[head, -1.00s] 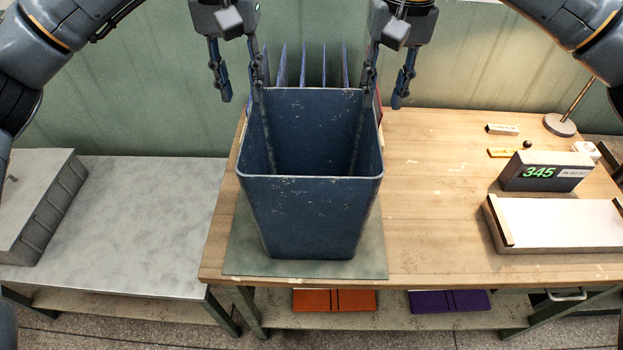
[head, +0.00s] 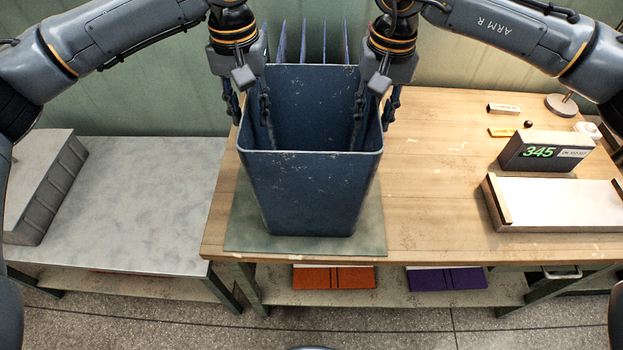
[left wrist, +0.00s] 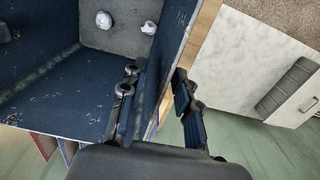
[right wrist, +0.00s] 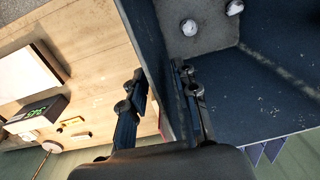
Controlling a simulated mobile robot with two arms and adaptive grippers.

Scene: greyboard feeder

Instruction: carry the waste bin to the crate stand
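The dark blue waste bin (head: 310,195) stands upright on a grey-green mat (head: 240,230) on the wooden bench, open at the top. My left gripper (head: 250,112) straddles its left wall, one finger inside and one outside. The left wrist view shows a gap between the outer finger and the wall. My right gripper (head: 376,112) straddles the right wall likewise, also with a gap at its outer finger. Both are open. White crumpled balls (left wrist: 104,20) lie in the bin. A low grey-topped stand (head: 140,210) is left of the bench; I cannot tell whether it is the crate stand.
A grey ribbed box (head: 45,190) sits on the left of the grey stand, whose right part is clear. Blue upright dividers (head: 303,42) stand behind the bin. A display reading 345 (head: 545,152) and a white-topped tray (head: 560,205) are on the right of the bench.

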